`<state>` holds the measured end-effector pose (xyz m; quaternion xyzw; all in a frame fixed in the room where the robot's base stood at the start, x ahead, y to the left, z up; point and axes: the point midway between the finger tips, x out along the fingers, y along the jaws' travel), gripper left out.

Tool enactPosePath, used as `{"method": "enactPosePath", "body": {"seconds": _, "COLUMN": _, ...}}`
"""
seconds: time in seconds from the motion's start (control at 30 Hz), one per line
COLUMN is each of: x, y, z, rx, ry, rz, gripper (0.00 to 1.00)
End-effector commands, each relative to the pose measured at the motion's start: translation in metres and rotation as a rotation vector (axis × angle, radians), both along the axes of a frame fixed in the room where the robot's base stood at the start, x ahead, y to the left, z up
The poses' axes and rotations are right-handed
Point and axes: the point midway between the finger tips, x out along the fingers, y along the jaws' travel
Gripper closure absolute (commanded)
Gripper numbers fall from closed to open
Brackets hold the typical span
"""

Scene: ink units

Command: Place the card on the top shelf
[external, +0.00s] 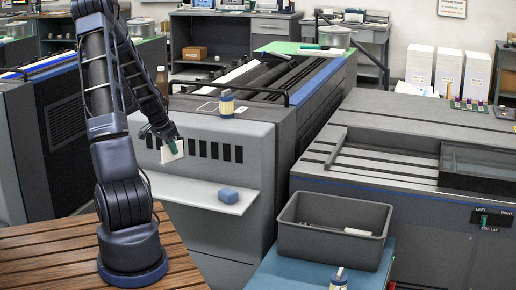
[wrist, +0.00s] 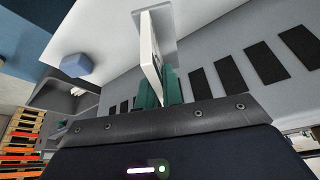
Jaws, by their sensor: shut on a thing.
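My gripper (external: 173,146) is shut on a white card (external: 168,155) and holds it in front of the slotted face of the grey press unit. In the wrist view the card (wrist: 150,48) stands on edge between the teal fingers (wrist: 160,90). The pale lower shelf (external: 190,191) juts out below the card, with a blue block (external: 229,195) on its right part. The block also shows in the wrist view (wrist: 76,65). The unit's flat top (external: 185,103) is above the slots. I cannot tell whether the card touches the face.
A bottle with a blue label (external: 227,104) and a small flat item (external: 207,106) are on the unit's top. A grey bin (external: 290,240) stands at the lower right. The lower shelf's left part is clear.

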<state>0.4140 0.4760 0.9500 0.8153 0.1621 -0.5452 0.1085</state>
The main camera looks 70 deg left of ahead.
Motion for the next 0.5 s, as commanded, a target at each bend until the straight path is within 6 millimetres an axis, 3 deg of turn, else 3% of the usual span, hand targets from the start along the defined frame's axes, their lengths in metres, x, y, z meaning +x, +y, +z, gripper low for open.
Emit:
{"method": "enactPosePath", "body": {"seconds": 0.23, "x": 0.001, "y": -0.001, "z": -0.05, "rx": -0.003, "ry": 0.0, "rz": -0.001, "gripper": 1.0}}
{"method": "enactPosePath", "body": {"seconds": 0.5, "x": 0.0, "y": 0.0, "z": -0.068, "rx": 0.0, "ry": 0.0, "rz": 0.0, "gripper": 1.0}}
